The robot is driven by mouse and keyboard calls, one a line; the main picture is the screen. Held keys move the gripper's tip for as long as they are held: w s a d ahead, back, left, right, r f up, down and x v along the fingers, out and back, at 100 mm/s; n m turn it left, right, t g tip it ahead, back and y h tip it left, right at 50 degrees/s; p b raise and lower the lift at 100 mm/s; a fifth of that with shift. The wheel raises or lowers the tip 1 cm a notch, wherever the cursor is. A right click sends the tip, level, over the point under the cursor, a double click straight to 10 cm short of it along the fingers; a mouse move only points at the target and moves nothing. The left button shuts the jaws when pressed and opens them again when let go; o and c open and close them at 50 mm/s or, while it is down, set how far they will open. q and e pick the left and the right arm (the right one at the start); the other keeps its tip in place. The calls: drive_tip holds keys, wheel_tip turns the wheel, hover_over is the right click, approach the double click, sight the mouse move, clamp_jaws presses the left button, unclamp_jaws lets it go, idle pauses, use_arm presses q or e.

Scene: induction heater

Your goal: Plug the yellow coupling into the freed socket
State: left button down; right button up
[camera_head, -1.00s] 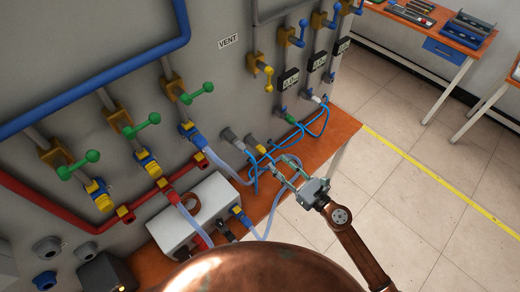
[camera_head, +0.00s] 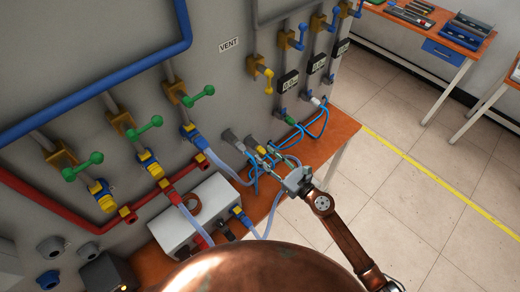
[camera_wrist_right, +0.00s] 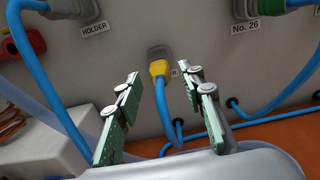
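The yellow coupling (camera_wrist_right: 158,69) sits in a grey socket (camera_wrist_right: 158,52) on the panel in the right wrist view, with a blue hose hanging from it. The coupling also shows in the head view (camera_head: 259,149), low on the panel above the orange bench. My right gripper (camera_wrist_right: 165,98) is open and empty; its two green-padded fingers point at the panel on either side of the coupling's hose, with the coupling beyond the tips. The gripper also shows in the head view (camera_head: 274,157). The label beside the coupling is mostly hidden. My left gripper is not in view.
A grey connector with a blue hose (camera_wrist_right: 50,85) is above the HOLDER label (camera_wrist_right: 95,27). A green-and-grey connector (camera_wrist_right: 245,8) is at No. 26 (camera_wrist_right: 245,28). Blue hoses loop over the orange bench (camera_head: 335,133). A white box (camera_head: 190,215) stands left of the gripper.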

drive_tip(key=shift+x, duration=1.45)
drive_tip(key=shift+c, duration=0.4)
clamp_jaws()
drive_tip(key=shift+s+d, duration=0.1)
drive_tip(key=shift+b+v, duration=0.45)
drive_tip(key=shift+v, duration=2.4)
